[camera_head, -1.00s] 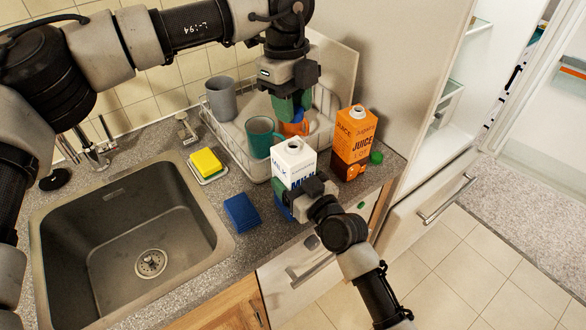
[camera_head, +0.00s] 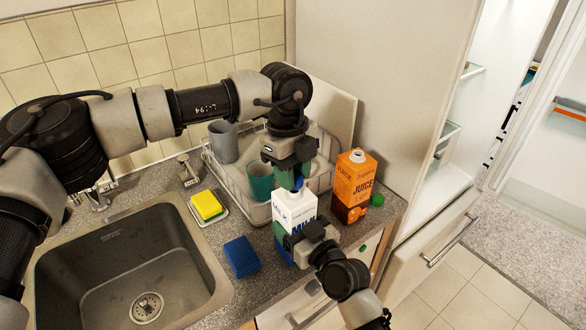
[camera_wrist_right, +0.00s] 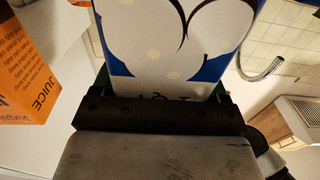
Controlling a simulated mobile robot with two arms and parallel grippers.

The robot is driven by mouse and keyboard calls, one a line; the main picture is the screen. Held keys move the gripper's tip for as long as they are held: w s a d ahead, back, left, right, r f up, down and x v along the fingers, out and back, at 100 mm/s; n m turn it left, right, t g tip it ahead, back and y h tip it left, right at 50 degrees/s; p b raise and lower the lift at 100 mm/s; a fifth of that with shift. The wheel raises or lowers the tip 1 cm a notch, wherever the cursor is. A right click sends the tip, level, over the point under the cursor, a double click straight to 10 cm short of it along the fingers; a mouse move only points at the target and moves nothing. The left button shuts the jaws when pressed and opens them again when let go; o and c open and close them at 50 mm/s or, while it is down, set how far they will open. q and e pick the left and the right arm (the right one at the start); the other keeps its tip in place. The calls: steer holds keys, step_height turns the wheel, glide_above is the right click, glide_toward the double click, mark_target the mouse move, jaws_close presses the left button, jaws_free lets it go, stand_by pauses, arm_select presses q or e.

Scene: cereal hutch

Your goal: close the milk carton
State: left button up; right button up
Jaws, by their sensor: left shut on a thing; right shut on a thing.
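The white and blue milk carton (camera_head: 295,206) stands upright at the front of the counter, with its spout on top. My right gripper (camera_head: 305,240) is shut on its lower front part; the carton's printed side fills the upper right wrist view (camera_wrist_right: 170,45). My left gripper (camera_head: 290,177) points down just above the carton top. It is shut on a small blue cap (camera_head: 298,183), mostly hidden by the green fingers. The cap is right by the spout; I cannot tell whether they touch.
An orange juice carton (camera_head: 355,180) stands close on the right, with a green cap (camera_head: 377,200) beside it. Behind are a dish rack (camera_head: 225,176) with a grey mug (camera_head: 223,142) and a teal mug (camera_head: 261,181). A yellow sponge (camera_head: 206,205) and a blue cloth (camera_head: 241,256) lie left, by the sink.

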arm_select(q)
steer(key=shift+f, duration=0.65)
steer(key=shift+f, duration=0.55)
